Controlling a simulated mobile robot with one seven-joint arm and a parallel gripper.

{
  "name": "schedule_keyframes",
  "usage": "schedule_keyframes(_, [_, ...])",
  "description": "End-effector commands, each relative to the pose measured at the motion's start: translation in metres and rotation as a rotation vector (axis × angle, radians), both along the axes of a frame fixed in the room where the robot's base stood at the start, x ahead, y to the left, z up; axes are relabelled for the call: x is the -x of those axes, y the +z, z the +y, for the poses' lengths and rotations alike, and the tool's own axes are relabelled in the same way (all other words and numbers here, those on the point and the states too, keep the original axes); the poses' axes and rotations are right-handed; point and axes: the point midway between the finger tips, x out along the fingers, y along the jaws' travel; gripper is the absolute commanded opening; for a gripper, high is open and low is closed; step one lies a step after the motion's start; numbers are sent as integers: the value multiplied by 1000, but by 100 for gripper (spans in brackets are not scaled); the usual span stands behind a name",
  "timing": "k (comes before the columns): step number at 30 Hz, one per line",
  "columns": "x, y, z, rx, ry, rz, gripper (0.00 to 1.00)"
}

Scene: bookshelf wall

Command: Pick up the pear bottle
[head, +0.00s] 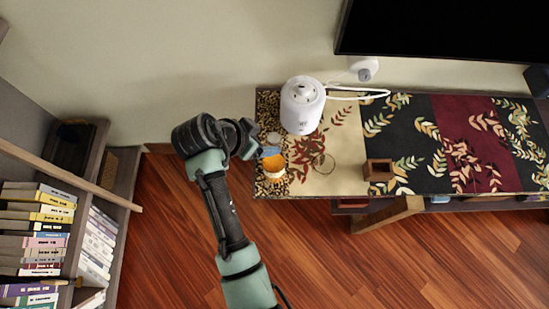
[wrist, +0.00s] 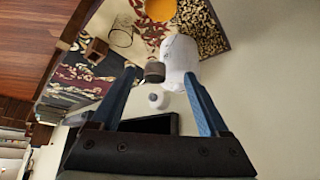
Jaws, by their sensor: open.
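I cannot pick out the pear bottle for certain. In the head view a small pale round top (head: 274,138) shows beside my gripper (head: 262,149), at the left end of the table, but its body is mostly hidden. In the wrist view my gripper (wrist: 160,72) is open, its two blue fingers spread apart with nothing gripped. A small dark cylindrical thing (wrist: 154,72) and a white rounded body (wrist: 179,58) appear between and beyond the fingertips. I cannot tell whether either belongs to the bottle.
A white appliance (head: 302,108) with a cable stands behind the gripper. An orange-filled cup (head: 273,167) stands near the table's front left edge. A small brown box (head: 378,170) sits farther right. A dark screen (head: 445,30) hangs above. Bookshelves stand left; the wooden floor (head: 370,265) is clear.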

Motion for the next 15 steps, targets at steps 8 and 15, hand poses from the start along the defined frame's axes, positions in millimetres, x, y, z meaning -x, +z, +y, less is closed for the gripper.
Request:
schedule_keyframes(8, [-6,-16,-9,0,-1,1,78])
schedule_keyframes(15, [-13,-45,-23,1,-1,1,78])
